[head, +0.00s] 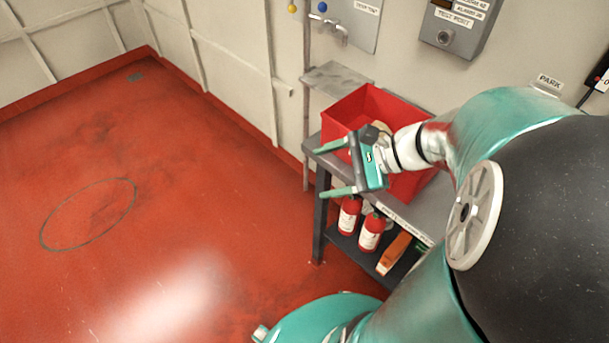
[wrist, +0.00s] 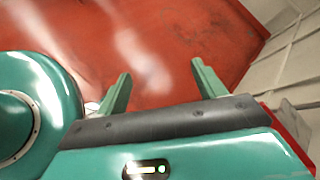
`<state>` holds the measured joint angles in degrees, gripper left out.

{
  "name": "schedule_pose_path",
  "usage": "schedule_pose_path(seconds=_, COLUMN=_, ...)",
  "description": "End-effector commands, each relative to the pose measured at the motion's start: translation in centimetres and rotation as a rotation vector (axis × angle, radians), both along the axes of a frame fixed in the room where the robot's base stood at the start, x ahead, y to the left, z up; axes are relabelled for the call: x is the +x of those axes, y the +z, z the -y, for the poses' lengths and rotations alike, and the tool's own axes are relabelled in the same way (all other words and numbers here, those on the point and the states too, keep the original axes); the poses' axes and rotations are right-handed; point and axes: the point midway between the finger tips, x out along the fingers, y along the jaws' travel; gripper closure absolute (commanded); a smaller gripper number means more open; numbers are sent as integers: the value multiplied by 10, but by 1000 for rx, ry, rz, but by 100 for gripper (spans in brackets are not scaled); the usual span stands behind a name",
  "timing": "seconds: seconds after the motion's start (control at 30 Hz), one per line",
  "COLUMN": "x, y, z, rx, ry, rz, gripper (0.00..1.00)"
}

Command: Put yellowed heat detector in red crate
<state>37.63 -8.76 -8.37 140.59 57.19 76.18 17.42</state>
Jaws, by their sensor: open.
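The red crate (head: 352,102) stands on the grey bench by the wall in the head view. Its edge also shows at the right of the wrist view (wrist: 292,130). My gripper (head: 322,170) is open, in front of the crate in the head view, its two green fingers pointing left. In the wrist view my gripper (wrist: 160,72) has nothing between its fingers, only red floor beyond. A small yellowish rounded shape (head: 381,127) shows behind my wrist at the crate's opening. It is partly hidden, and I cannot tell whether it is the yellowed heat detector.
The grey bench (head: 327,160) has a lower shelf with red extinguishers (head: 370,232) and an orange item (head: 394,253). Grey boxes (head: 462,25) and a pipe with a tap (head: 328,27) are on the wall. The red floor (head: 190,190) at left is clear.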

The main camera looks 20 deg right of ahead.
Motion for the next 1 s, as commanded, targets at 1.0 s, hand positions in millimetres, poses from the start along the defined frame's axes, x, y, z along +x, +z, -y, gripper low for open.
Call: schedule_pose_path(seconds=1.0, x=-40, y=58, z=-78, rx=-1444, ry=1178, rz=582, gripper=31)
